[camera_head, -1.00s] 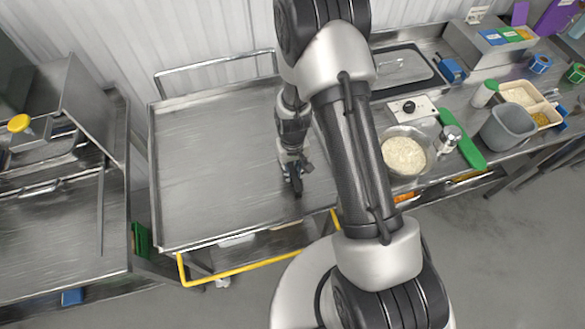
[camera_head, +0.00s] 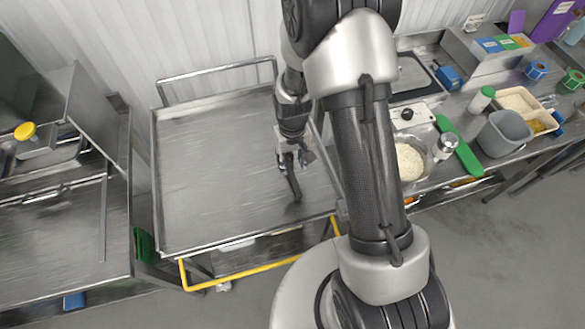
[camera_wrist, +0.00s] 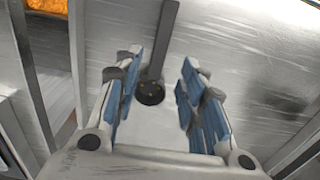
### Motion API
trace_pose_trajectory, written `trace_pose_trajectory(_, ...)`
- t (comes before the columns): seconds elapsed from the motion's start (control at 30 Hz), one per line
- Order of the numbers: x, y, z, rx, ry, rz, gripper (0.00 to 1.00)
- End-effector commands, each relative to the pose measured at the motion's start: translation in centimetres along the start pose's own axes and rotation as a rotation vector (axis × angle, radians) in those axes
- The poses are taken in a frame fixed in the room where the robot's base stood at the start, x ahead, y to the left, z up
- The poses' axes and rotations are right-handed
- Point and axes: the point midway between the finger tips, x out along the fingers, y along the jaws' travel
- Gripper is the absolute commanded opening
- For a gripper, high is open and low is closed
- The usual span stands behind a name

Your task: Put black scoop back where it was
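The black scoop (camera_head: 294,188) is on the steel cart top (camera_head: 210,180), near its right front part. In the wrist view its dark handle (camera_wrist: 163,40) runs away from a round dark end (camera_wrist: 150,93) that sits between my fingers. My gripper (camera_head: 290,158) is over the scoop's far end. In the wrist view my gripper (camera_wrist: 158,80) has its blue-padded fingers spread, with a gap on both sides of the scoop. I cannot tell the exact height between the fingers and the cart.
The cart has raised edges and a yellow rail (camera_head: 250,270); its left side is bare. At right, a counter holds a bowl of rice (camera_head: 410,162), a green board (camera_head: 462,150), a shaker (camera_head: 445,146) and a grey bin (camera_head: 505,133). Another steel bench (camera_head: 60,230) stands at left.

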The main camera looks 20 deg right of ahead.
Motion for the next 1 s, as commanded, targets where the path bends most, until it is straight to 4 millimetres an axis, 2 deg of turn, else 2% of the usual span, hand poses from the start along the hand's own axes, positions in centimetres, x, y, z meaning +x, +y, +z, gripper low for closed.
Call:
trace_pose_trajectory(0.03, -1.2, 0.0, 0.0, 0.000, 0.002, 0.000, 0.37)
trace_pose_trajectory(0.1, -2.2, 0.0, 0.0, 0.000, 0.001, 0.000, 0.37)
trace_pose_trajectory(0.37, -5.2, 0.0, 0.1, 0.000, 0.011, 0.000, 0.37)
trace_pose_trajectory(0.47, -8.4, 0.0, 0.2, 0.000, 0.042, 0.000, 0.37)
trace_pose_trajectory(0.57, -13.2, 0.0, 1.2, 0.000, 0.089, 0.000, 0.37)
trace_pose_trajectory(0.7, -19.7, 0.0, 3.9, 0.000, 0.157, 0.001, 0.37)
trace_pose_trajectory(0.8, -23.7, 0.0, 6.5, 0.001, 0.206, 0.001, 0.37)
trace_pose_trajectory(1.0, -29.3, 0.0, 12.6, 0.001, 0.304, 0.002, 0.37)
